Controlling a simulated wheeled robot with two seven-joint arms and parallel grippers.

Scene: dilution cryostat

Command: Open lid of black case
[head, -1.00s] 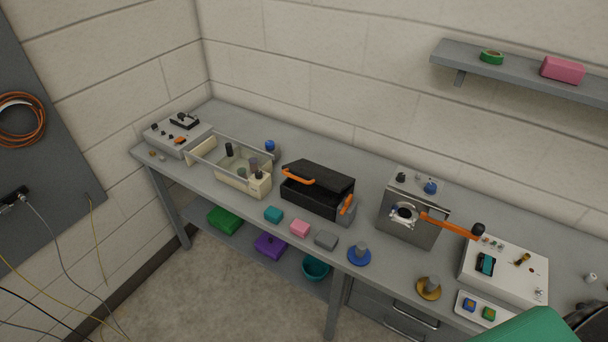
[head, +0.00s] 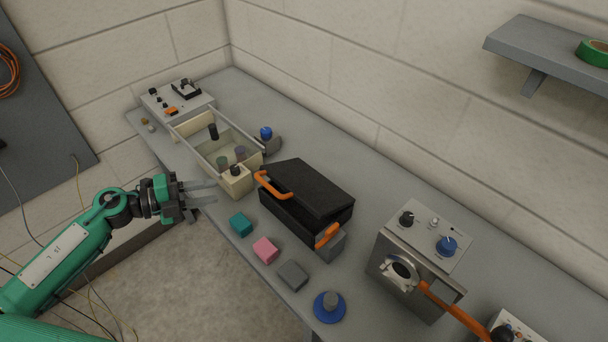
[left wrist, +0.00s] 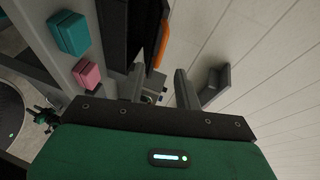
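The black case (head: 290,222) stands on the grey bench in the head view. Its black lid (head: 315,187) lies over the body; I cannot tell whether there is a gap under it. An orange handle (head: 272,187) is at the lid's front left, and an orange lever (head: 327,237) is at the right end. My left gripper (head: 216,192) is left of the case, apart from it, with its fingers spread and empty. In the left wrist view the open fingers (left wrist: 160,82) show with the orange handle (left wrist: 160,45) beyond them. My right gripper is out of view.
A cream open-topped box (head: 237,180) stands left of the case. Teal (head: 241,224), pink (head: 265,250) and grey (head: 292,275) blocks lie along the front edge. A metal device with an orange lever (head: 415,265) stands to the right. The bench (head: 335,150) behind the case is clear.

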